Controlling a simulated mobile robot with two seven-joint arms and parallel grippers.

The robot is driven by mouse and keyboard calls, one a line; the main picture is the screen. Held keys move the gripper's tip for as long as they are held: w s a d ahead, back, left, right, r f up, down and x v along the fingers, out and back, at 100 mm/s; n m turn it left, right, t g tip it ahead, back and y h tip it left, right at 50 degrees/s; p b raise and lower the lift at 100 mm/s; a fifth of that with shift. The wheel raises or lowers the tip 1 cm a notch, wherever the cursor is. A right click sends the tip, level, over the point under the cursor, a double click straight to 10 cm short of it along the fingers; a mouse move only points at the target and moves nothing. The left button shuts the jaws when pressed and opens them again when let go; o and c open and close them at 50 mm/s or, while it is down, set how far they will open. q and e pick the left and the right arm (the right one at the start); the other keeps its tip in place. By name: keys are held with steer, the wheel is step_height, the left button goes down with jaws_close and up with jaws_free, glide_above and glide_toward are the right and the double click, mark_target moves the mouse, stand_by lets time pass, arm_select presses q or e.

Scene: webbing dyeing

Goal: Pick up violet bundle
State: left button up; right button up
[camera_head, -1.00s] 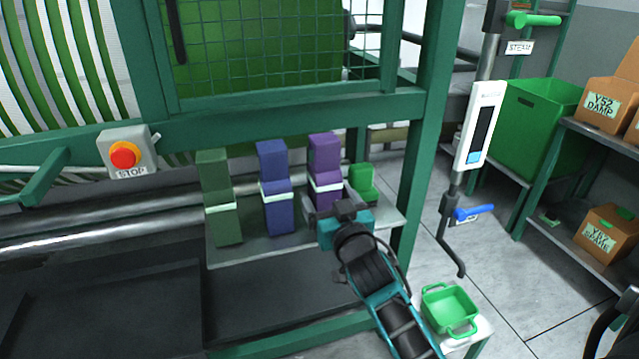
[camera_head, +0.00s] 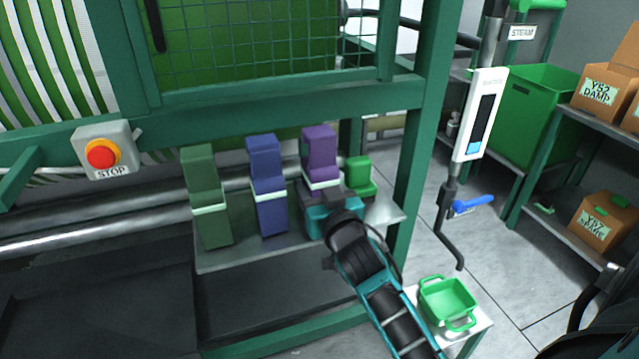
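The violet bundle (camera_head: 320,150) stands upright on a grey shelf, with a white band around its lower part. The blue bundle (camera_head: 267,165) and the green bundle (camera_head: 203,180) stand to its left. My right gripper (camera_head: 321,198) is at the front of the violet bundle's lower part, just below the white band. The gripper body and wrist hide its fingertips and the bundle's base, so I cannot tell whether it is closed on the bundle. My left gripper is not in view.
A green frame post (camera_head: 417,150) rises farther right. A green basket (camera_head: 447,301) sits on a white stand. A red stop button (camera_head: 103,154) is at left.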

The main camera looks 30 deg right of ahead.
steer(key=c, duration=0.4)
steer(key=shift+r, duration=0.15)
